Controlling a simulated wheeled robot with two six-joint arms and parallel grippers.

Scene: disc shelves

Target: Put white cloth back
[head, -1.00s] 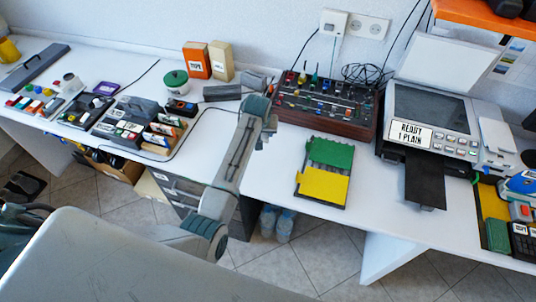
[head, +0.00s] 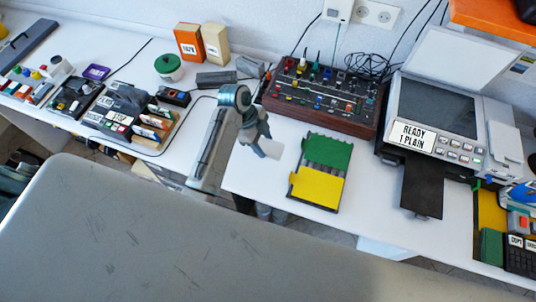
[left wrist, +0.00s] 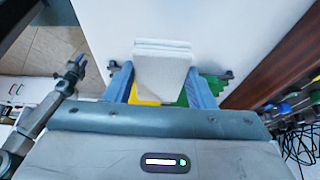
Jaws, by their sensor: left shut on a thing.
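My left gripper (head: 262,143) is shut on a folded white cloth (head: 270,150), held above the desk left of a flat dark tray with a green piece (head: 330,150) and a yellow piece (head: 318,188). In the left wrist view the white cloth (left wrist: 162,70) sits between the two blue-grey fingers, hiding part of the green piece (left wrist: 215,84) and yellow piece (left wrist: 143,97) behind it. Another gripper (left wrist: 78,68), apparently my right one, shows small at the left of the wrist view; its jaws are too small to read.
A brown-sided control panel (head: 320,118) with knobs and cables stands behind the tray. A printer (head: 435,110) with a dark output tray is to the right. Boxes, a green-lidded pot (head: 168,66) and small devices fill the left. White desk beside the tray is clear.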

